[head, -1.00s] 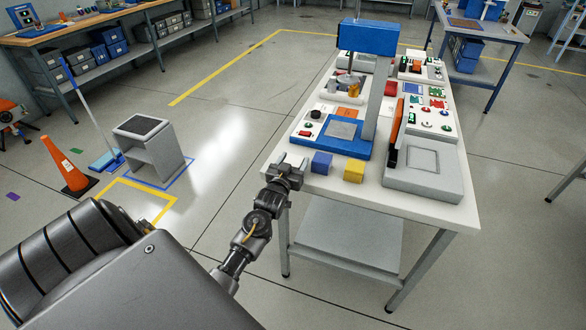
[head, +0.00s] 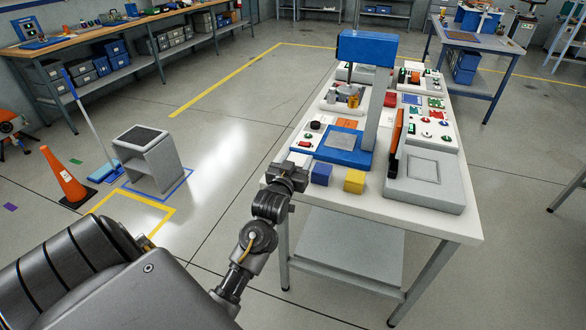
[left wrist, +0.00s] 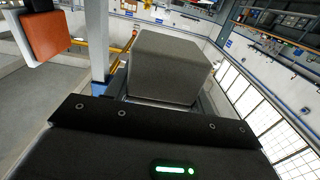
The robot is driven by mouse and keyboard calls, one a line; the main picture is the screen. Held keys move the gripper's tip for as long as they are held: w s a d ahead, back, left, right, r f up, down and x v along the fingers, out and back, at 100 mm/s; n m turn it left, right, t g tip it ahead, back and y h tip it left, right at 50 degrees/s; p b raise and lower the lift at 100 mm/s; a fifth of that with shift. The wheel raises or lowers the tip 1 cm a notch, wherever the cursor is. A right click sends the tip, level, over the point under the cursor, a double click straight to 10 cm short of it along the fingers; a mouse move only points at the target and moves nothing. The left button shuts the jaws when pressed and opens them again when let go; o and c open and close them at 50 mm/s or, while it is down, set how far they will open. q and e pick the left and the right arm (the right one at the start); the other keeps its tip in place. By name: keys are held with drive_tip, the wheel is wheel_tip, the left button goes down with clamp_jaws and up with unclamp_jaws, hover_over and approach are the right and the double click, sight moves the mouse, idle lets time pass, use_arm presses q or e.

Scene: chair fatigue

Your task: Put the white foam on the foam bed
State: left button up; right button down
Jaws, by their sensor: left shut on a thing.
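My left gripper (head: 290,172) is at the front left corner of the white table, left of the blue cube. In the left wrist view it is shut on a pale grey block (left wrist: 168,65), which looks like the white foam. In the head view the gripper mostly hides the block. The foam bed cannot be told for certain: a grey square pad (head: 343,142) lies on the blue base of the press, and a grey slab with a square recess (head: 424,168) lies at the table's front right. My right gripper is not in view.
A blue cube (head: 321,173) and a yellow cube (head: 354,181) stand near the table's front edge. A blue-headed press (head: 367,48) rises behind them. An upright orange panel (head: 397,132) stands beside the grey slab. Several control boxes fill the back of the table (head: 440,228).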

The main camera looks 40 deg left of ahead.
use_arm(q)
drive_tip(key=s+d+r+m+h, duration=0.1)
drive_tip(key=s+d+h, duration=0.1)
drive_tip(key=d, duration=0.4)
drive_tip(key=s+d+r+m+h, duration=0.1)
drive_tip(key=s+d+h, duration=0.1)
drive_tip(key=s+d, duration=0.2)
drive_tip(key=s+d+r+m+t+h, duration=0.1)
drive_tip(key=s+d, duration=0.3)
drive_tip(key=d, duration=0.6)
drive_tip(key=shift+d+r+m+h+b, duration=0.15)
drive_tip(key=shift+r+m+h+b, duration=0.15)
drive_tip(key=shift+r+m+h, duration=0.1)
drive_tip(key=shift+s, duration=0.1)
